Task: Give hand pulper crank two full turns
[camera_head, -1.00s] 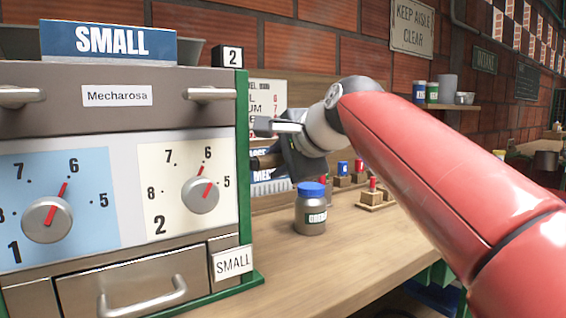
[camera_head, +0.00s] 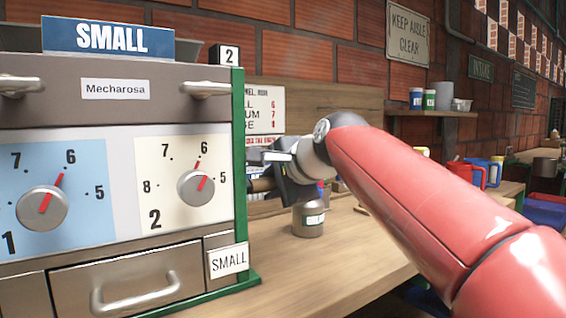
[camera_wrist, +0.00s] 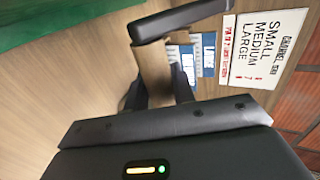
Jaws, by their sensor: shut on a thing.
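My gripper is shut on the grip. The crank's joint to the machine is hidden.
A wall chart (camera_head: 265,110) hangs behind. A shelf (camera_head: 435,112) with containers is at the back. The bench front is clear.

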